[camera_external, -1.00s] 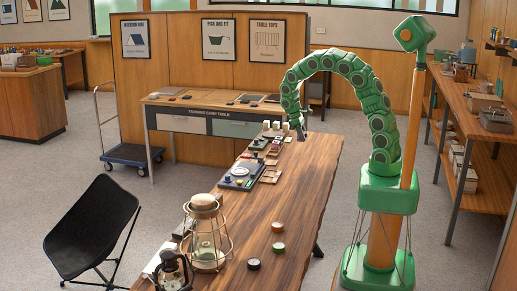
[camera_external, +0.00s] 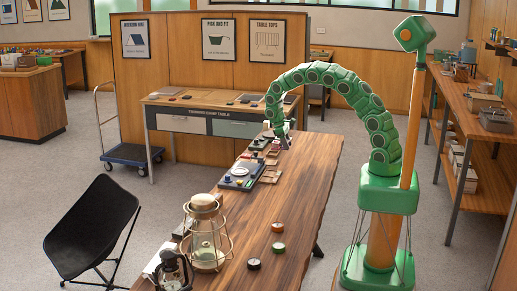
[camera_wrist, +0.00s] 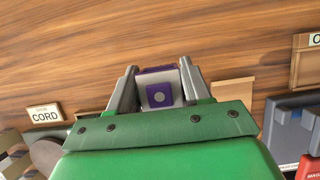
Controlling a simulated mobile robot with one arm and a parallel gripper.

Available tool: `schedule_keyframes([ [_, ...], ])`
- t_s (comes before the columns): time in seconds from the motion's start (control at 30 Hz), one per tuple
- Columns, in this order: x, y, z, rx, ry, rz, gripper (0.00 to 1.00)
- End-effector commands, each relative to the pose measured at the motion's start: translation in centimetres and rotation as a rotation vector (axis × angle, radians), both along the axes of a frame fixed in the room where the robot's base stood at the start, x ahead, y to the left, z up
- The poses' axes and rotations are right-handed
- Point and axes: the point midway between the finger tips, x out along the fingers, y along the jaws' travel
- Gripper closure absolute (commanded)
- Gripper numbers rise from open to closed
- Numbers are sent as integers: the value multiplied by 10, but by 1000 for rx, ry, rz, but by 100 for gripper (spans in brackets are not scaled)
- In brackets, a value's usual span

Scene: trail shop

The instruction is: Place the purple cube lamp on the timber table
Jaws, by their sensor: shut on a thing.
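The purple cube lamp (camera_wrist: 160,95), purple with a pale front panel and a round dot, sits between the two fingers of my gripper (camera_wrist: 158,76) in the wrist view. The gripper is shut on it. In the external view my gripper (camera_external: 282,142) is low at the far end of the timber table (camera_external: 290,195), by the row of small goods on its left side. The lamp cannot be made out there. I cannot tell whether it touches the wood.
A cord sign (camera_wrist: 45,114) and a cardboard piece (camera_wrist: 233,99) flank the gripper in the wrist view. A lantern (camera_external: 206,235) and several small pucks (camera_external: 278,247) stand at the table's near end. The table's right side is mostly bare wood.

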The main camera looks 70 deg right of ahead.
Motion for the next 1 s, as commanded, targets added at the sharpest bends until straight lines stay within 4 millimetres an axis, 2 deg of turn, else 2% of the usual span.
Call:
schedule_keyframes([
  [0.43, 14, -5, -18, -1, 0, 0, 88],
  [0.7, 14, -5, -47, -1, 0, 0, 88],
  [1.0, 14, -4, -48, -1, 0, 0, 88],
])
